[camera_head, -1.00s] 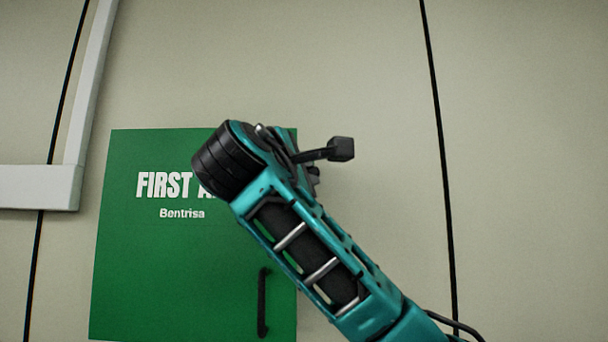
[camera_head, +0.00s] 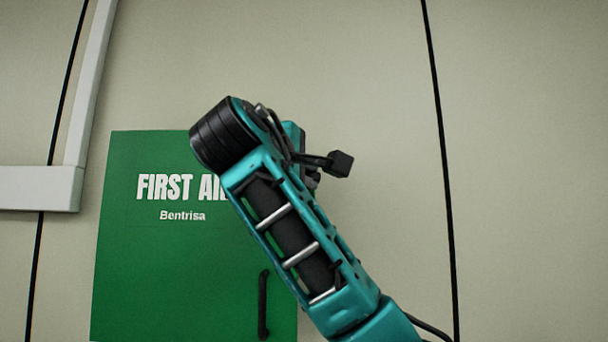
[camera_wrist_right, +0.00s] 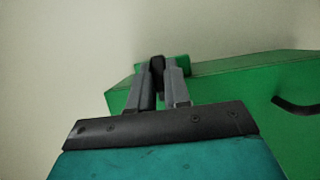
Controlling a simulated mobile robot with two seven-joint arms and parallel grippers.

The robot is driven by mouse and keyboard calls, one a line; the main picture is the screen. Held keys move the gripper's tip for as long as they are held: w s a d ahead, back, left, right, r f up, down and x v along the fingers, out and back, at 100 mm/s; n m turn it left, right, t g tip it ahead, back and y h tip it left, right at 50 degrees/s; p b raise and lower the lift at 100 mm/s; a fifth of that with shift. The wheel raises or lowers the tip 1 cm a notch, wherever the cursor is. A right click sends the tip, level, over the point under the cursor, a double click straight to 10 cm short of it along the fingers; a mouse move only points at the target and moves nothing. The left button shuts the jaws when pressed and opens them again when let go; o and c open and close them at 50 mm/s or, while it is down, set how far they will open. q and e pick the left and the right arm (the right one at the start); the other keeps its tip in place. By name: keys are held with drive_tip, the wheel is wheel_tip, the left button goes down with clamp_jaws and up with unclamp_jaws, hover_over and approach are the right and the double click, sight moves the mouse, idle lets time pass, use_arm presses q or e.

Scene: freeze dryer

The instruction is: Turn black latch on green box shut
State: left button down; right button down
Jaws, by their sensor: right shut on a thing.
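The green first-aid box (camera_head: 150,260) hangs on the wall at the lower left of the head view. It has white lettering and a black handle (camera_head: 263,305) on its front. In the right wrist view the box (camera_wrist_right: 235,95) lies behind and right of my right gripper (camera_wrist_right: 158,80). The gripper's two grey fingers are closed on the small black latch (camera_wrist_right: 157,64), beside a small green block at the box's edge. My right arm covers the box's upper right corner in the head view, hiding the latch and fingertips there. My left gripper is not in view.
A white rail (camera_head: 40,187) runs along the wall left of the box and turns upward. The beige wall (camera_head: 530,150) to the right is bare, with dark seams. The handle also shows at the right of the wrist view (camera_wrist_right: 295,107).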

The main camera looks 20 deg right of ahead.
drive_tip(key=shift+f, duration=0.1)
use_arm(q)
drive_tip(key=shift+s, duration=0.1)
use_arm(e)
drive_tip(key=c, duration=1.1)
unclamp_jaws()
use_arm(q)
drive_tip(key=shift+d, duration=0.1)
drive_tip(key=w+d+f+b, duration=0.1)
drive_tip(key=b, duration=0.2)
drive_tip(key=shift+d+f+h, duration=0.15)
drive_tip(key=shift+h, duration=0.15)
use_arm(e)
drive_tip(key=v, duration=1.3)
drive_tip(key=shift+d, duration=0.1)
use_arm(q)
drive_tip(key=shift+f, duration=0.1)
